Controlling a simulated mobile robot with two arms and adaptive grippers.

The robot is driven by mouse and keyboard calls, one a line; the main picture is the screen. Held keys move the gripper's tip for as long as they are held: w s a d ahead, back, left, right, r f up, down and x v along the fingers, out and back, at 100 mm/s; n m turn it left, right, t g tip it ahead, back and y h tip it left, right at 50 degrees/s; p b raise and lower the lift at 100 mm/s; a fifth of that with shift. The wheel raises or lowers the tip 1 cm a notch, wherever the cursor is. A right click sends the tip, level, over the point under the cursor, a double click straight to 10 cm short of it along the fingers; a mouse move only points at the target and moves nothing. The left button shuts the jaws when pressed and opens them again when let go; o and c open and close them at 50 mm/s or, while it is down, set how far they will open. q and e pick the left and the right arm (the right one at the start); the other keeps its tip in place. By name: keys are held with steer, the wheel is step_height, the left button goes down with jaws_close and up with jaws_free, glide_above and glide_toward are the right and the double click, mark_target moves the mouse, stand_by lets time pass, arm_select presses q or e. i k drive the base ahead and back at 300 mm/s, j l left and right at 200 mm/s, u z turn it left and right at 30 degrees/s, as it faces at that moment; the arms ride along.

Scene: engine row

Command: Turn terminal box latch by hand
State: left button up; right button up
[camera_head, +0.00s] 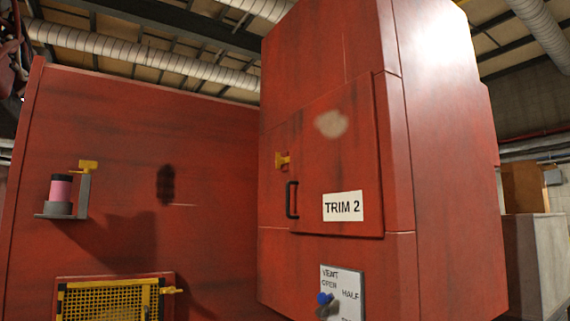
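A tall red box (330,60) stands right of centre. Its closed front door (345,115) carries a "TRIM 2" label (343,206) and a black pull handle (291,199). A small yellow latch (282,160) sits at the door's left edge above the handle. It looks roughly level, but it is too small to tell its exact turn. Nothing is touching it. Which part the task calls the terminal box is not labelled. Neither of my grippers shows in the head view.
Left is a red panel (120,110) with a bracket holding a pink cylinder (61,190), a yellow tab (88,166) and a yellow mesh guard (100,301). A vent plate (349,285) with a blue knob (324,298) is under the door. Pipes run overhead.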

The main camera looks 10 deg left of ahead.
mark_target(279, 160)
steer(key=i+j+u, duration=0.4)
steer(key=i+j, duration=0.45)
steer(key=j, duration=0.1)
